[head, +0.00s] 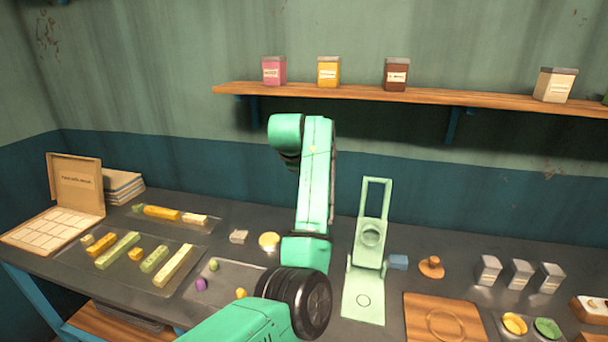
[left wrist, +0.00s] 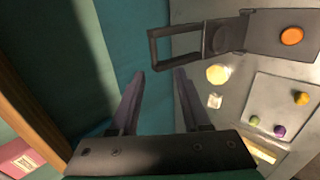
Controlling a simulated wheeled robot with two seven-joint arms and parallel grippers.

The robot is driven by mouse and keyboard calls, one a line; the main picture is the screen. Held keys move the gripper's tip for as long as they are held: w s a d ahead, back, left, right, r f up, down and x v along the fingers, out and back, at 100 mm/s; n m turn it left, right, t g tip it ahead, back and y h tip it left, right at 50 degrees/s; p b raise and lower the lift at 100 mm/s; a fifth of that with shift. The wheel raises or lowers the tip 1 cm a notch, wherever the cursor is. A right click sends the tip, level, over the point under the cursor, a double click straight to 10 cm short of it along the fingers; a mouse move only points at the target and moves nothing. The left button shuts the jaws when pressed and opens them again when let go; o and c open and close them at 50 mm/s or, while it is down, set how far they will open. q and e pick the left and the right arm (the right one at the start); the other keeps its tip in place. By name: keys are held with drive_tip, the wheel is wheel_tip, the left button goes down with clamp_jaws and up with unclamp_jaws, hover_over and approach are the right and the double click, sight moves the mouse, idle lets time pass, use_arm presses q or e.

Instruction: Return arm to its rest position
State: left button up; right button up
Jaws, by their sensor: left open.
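My left arm (head: 315,180) comes in from the bottom of the head view and rises over the table's middle toward the shelf. Its gripper cannot be made out there. In the left wrist view my left gripper (left wrist: 160,75) is open, with nothing between its fingers, which point toward the blue-green wall. My right gripper is in neither view.
A pale green press (head: 370,236) stands open right of my arm; it also shows in the left wrist view (left wrist: 222,38). A tray (head: 228,296) holds small balls. A wooden shelf (head: 460,99) with several small boxes runs along the wall. The box (head: 75,182) stands left.

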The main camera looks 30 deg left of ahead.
use_arm(q)
drive_tip(key=shift+v, duration=0.95)
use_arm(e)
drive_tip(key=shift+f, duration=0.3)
